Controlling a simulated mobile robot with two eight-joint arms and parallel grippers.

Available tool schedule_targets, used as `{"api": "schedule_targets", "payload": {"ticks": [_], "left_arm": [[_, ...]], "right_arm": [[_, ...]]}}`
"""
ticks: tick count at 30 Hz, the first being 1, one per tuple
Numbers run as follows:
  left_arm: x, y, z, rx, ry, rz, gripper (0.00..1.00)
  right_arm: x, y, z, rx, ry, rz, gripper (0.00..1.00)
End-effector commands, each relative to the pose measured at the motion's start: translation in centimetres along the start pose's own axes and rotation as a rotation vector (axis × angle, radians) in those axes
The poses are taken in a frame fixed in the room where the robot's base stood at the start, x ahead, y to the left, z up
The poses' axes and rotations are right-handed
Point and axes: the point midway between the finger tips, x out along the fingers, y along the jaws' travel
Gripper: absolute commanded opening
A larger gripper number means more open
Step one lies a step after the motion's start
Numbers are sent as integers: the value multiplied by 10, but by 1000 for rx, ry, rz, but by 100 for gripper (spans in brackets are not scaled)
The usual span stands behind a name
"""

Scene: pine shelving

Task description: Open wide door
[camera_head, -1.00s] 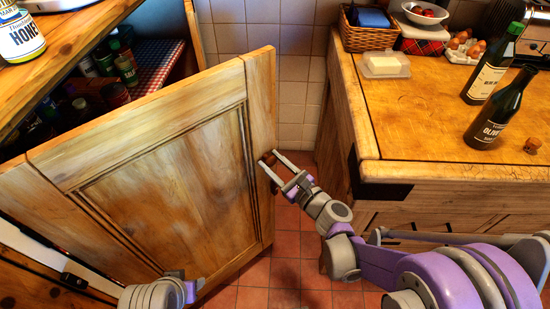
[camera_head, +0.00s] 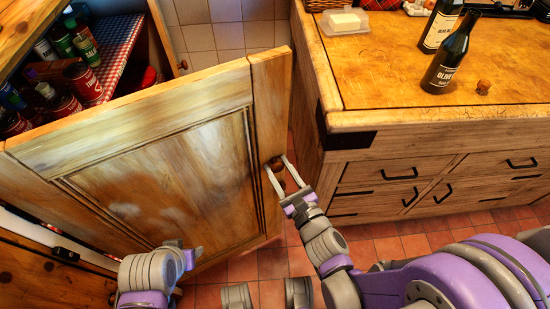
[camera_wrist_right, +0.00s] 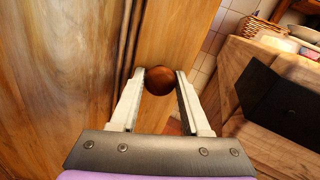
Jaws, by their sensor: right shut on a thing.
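The wide wooden door (camera_head: 165,165) stands ajar in the head view, swung out from its cupboard, with jars and a red checked cloth showing behind it. Its round brown knob (camera_wrist_right: 159,80) sits between the two fingers of my right gripper (camera_wrist_right: 160,88) in the right wrist view. In the head view my right gripper (camera_head: 278,172) is at the door's right edge, shut on the knob. My left gripper (camera_head: 185,255) is low in front of the door's lower part; its fingers are too unclear to tell their state.
A wooden counter (camera_head: 390,60) stands to the right with dark bottles (camera_head: 446,60), a cork (camera_head: 483,87) and a butter dish (camera_head: 344,22) on it. Its drawers (camera_head: 440,185) face the red tile floor (camera_head: 400,245). A narrow gap lies between door and counter.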

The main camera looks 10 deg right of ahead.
Motion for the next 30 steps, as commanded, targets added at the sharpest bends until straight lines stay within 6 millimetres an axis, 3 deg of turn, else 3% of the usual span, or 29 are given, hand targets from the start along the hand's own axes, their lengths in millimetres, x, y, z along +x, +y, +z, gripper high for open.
{"api": "schedule_targets", "payload": {"ticks": [9,22,23,27,30], "left_arm": [[-2,0,0,0,1,0,50],[-2,0,0,0,1,0,50],[-2,0,0,0,1,0,50],[-2,0,0,0,0,0,50],[-2,0,0,0,1,0,50]], "right_arm": [[-13,2,1,1,4,-26,0],[-14,2,1,-1,4,-28,0],[-14,2,1,-1,4,-28,52],[-14,2,1,-1,4,-28,76],[-14,2,0,-1,4,-28,76]]}}
